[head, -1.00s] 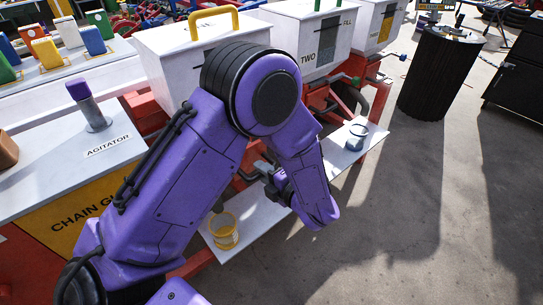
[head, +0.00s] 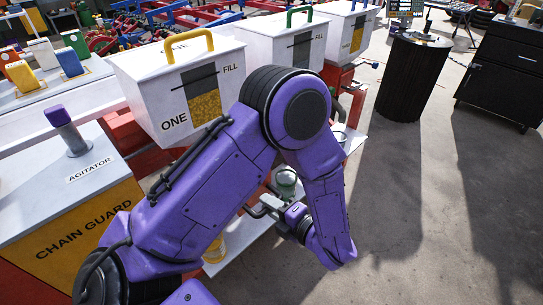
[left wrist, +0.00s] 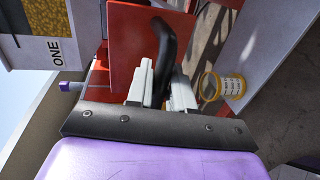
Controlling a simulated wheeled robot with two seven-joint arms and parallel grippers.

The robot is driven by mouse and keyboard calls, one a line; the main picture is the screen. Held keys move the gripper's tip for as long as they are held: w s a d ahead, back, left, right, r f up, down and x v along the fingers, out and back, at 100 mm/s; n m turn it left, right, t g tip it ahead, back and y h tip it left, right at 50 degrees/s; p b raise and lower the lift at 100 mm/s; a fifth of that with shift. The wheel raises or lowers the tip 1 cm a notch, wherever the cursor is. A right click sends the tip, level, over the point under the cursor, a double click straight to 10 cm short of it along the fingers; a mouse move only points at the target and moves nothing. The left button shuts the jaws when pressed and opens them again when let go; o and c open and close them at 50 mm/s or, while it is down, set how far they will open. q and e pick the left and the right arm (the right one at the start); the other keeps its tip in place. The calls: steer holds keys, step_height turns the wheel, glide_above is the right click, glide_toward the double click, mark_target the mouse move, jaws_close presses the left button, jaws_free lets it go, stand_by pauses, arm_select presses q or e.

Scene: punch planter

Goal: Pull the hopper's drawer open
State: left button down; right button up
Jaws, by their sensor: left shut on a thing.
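The white hopper marked ONE (head: 175,80) has a yellow lid handle and a fill window. It stands on a red frame behind my left arm. My left gripper (head: 268,208) is low in front of it, above the white shelf, partly hidden by my arm. In the left wrist view, my left gripper (left wrist: 154,90) is shut on a black curved handle (left wrist: 165,50). The handle is in front of a flat red panel (left wrist: 127,40), which looks like the drawer front. How far the drawer is out cannot be told. My right gripper is not in view.
A yellow cup (head: 214,249) and a greenish cup (head: 286,181) are on the white shelf (head: 238,243) near the gripper. Hopper TWO (head: 285,45) stands behind to the right. The agitator lever (head: 67,130) is at left. Open concrete floor lies right.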

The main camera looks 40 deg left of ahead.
arm_select(q)
steer(key=c, duration=1.1)
jaws_free()
steer(key=shift+c, duration=0.2)
steer(key=v, duration=1)
steer(key=shift+d+p, duration=0.25)
steer(key=shift+p, duration=0.1)
